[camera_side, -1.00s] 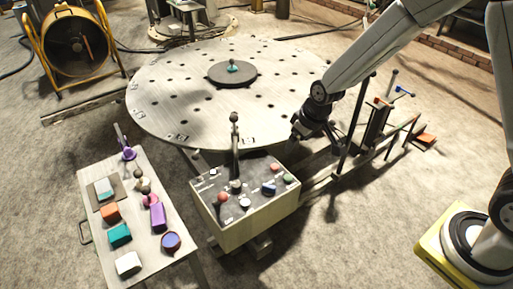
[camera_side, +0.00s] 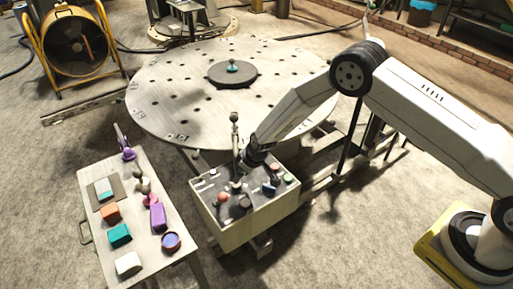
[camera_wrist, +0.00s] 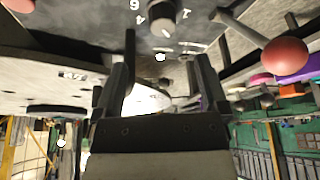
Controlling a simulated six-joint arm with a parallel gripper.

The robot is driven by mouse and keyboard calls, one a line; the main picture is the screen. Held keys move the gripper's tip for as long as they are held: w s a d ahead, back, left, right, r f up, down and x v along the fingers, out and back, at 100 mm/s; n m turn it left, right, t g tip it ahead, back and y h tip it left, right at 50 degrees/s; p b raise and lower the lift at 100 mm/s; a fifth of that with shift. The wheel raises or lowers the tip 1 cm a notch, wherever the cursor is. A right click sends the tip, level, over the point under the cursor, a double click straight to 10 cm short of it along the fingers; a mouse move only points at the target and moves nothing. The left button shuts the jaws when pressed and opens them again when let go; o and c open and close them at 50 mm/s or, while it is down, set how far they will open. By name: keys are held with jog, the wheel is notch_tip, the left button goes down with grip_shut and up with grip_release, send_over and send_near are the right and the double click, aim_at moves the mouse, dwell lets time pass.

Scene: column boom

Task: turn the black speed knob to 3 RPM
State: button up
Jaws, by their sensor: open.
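The black speed knob (camera_wrist: 163,18) shows at the top of the wrist view, with a pale mark and the digits 6, 4 and 2 around it. In the side view a small dark knob (camera_side: 236,187) stands on the control box (camera_side: 245,232); I cannot tell surely that it is the same one. My gripper (camera_side: 258,165) hangs over the back of the panel. In the wrist view my gripper (camera_wrist: 162,65) is open and empty, its two fingers apart, with the knob beyond them. The knob's exact setting is too small to read.
A lever with a red ball (camera_wrist: 285,55) juts near the right finger. A tall grey lever (camera_side: 235,135) stands by the box. The round perforated table (camera_side: 165,90) lies behind; a side table (camera_side: 100,240) with several coloured objects stands at left.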

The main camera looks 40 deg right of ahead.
aim_at(236, 186)
jog(key=shift+w+a+f, duration=0.15)
jog(key=shift+a+f, duration=0.1)
jog(key=shift+f, duration=0.25)
jog(key=shift+f, duration=0.15)
jog(key=shift+x, duration=3.75)
grip_shut()
